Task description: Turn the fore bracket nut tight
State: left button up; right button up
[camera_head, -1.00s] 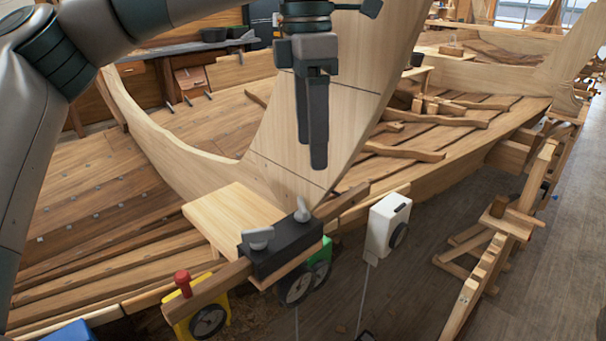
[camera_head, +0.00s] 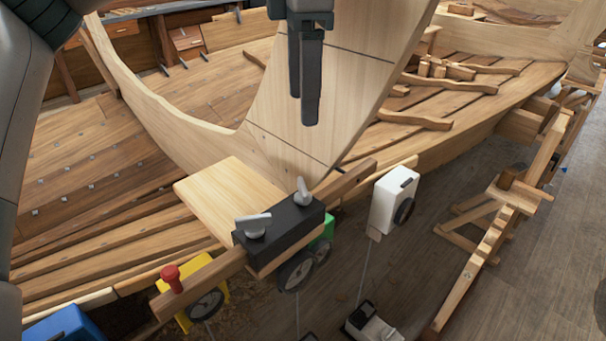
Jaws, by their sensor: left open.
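A black bracket block (camera_head: 284,232) sits on the wooden rail at the hull's edge. It carries two grey wing nuts: a left one (camera_head: 253,225) with its wing lying flat across the picture, and a right one (camera_head: 303,192) with its wing standing more upright. I cannot tell by sight which is the fore nut. My left gripper (camera_head: 303,108) points down in front of the pale upright plank, above the nuts in the picture and apart from them. Its two dark fingers overlap from this angle, and it is open and empty. My right gripper is not in view.
A pale board (camera_head: 225,195) lies beside the bracket. A red knob (camera_head: 171,278), a yellow reel (camera_head: 206,303), a green reel (camera_head: 322,232) and a white box (camera_head: 393,199) are along the rail. A blue box (camera_head: 62,325) is at lower left. A wooden trestle (camera_head: 490,237) stands at right.

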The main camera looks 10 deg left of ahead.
aim_at(303, 185)
pick_arm(q)
notch_tip(303, 185, down, 16)
jog(key=p, duration=0.5)
jog(key=shift+s+f, duration=0.15)
jog(key=c, duration=1.1)
